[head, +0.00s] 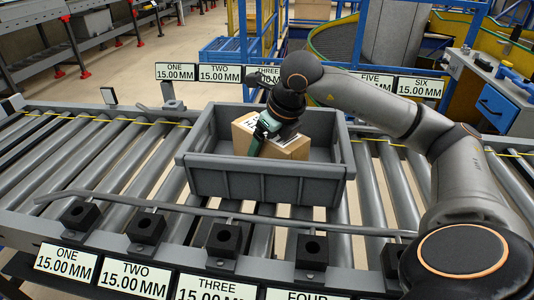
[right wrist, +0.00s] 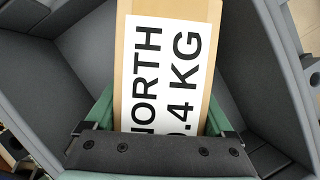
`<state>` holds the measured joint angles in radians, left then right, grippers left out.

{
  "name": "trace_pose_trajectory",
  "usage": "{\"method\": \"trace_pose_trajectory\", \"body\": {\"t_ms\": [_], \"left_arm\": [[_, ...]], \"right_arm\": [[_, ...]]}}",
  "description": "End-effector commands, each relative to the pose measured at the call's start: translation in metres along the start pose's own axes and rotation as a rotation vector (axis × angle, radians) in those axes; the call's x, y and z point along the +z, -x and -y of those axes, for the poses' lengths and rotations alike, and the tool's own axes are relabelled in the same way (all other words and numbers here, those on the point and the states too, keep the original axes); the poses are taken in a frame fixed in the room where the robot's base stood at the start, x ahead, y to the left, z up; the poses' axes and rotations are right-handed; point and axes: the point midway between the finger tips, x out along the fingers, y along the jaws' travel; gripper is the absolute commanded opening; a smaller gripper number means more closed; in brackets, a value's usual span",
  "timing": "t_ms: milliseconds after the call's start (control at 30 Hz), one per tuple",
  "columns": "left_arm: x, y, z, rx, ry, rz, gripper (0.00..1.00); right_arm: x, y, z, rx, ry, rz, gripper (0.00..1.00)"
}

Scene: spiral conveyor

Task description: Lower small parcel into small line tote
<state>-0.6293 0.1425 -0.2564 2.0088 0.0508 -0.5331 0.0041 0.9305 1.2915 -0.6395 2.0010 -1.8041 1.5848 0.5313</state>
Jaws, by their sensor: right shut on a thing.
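The small parcel is a brown cardboard box (head: 294,149) inside the grey tote (head: 243,184) in the head view. In the right wrist view the parcel (right wrist: 123,60) carries a white label reading "NORTH" and a weight ending in ".4 KG". My right gripper (head: 257,140) reaches down into the tote and is shut on the parcel, with a green finger on each side of it. The wrist view also shows the gripper (right wrist: 160,115) and the tote's dark walls around the parcel. Whether the parcel touches the tote floor is hidden. My left gripper is not in view.
The tote stands on a roller conveyor (head: 113,165) with a bent grey rail (head: 220,214) along its near side. Numbered signs reading 15.00 MM line the near and far edges. Rollers left of the tote are clear. A blue crate (head: 230,48) stands behind.

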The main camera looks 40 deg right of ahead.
Motion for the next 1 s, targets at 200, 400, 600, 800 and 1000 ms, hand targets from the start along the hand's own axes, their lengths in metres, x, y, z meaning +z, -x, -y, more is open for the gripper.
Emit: {"method": "trace_pose_trajectory", "body": {"t_ms": [200,400,600,800,1000], "left_arm": [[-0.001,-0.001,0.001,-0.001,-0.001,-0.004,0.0],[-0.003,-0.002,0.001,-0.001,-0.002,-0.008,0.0],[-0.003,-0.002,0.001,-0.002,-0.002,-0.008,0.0],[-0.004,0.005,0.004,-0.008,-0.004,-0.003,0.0],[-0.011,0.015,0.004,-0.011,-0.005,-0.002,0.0]], "right_arm": [[0.0,0.0,0.0,0.0,0.0,0.003,0.01],[0.0,0.0,0.0,0.0,0.0,0.003,1.0],[-0.001,-0.002,0.0,0.0,0.0,-0.002,1.0],[-0.001,-0.001,0.0,0.0,0.0,-0.001,1.0],[0.002,0.043,0.0,-0.001,0.0,0.006,1.0]]}}
